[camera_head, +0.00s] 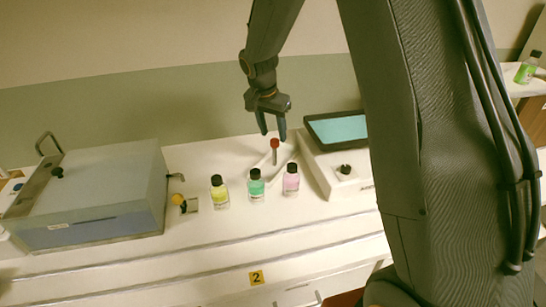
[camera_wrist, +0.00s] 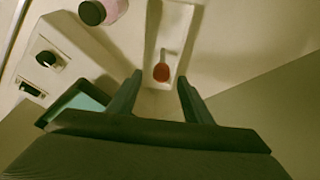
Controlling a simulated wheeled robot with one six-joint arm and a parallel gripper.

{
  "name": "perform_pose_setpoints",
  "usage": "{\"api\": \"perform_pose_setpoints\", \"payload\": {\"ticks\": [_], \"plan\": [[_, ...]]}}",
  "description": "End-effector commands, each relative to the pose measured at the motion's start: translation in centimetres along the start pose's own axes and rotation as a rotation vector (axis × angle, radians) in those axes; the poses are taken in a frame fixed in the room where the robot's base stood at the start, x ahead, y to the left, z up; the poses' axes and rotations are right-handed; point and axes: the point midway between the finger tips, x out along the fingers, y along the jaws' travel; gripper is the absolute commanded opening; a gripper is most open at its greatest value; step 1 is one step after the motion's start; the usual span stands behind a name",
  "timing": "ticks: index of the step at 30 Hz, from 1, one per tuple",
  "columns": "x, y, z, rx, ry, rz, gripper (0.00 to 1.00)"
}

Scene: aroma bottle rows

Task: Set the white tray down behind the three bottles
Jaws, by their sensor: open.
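Three bottles with black caps stand in a row on the white bench: yellow (camera_head: 219,196), teal (camera_head: 256,189) and pink (camera_head: 291,183). The pink bottle also shows at the top of the wrist view (camera_wrist: 118,8). The white tray (camera_wrist: 184,42) rests on the bench just behind the teal and pink bottles; they partly hide it in the head view. A thin stem with a red knob (camera_head: 275,144) rises from it. My gripper (camera_head: 272,133) is open and empty above the tray. In the wrist view the red knob (camera_wrist: 161,72) shows ahead between the fingertips.
A device with a teal screen (camera_head: 338,130) and a black knob (camera_head: 345,170) stands close on the tray's right. The wall is close behind.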

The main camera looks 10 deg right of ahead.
Motion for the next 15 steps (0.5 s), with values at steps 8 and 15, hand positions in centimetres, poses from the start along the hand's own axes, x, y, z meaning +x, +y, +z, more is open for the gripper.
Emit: {"api": "perform_pose_setpoints", "payload": {"ticks": [8, 15], "plan": [[2.5, -0.3, 0.1, 0.002, -0.001, 0.002, 0.45], [3.9, -0.7, 0.3, 0.004, 0.000, 0.002, 0.45]]}}
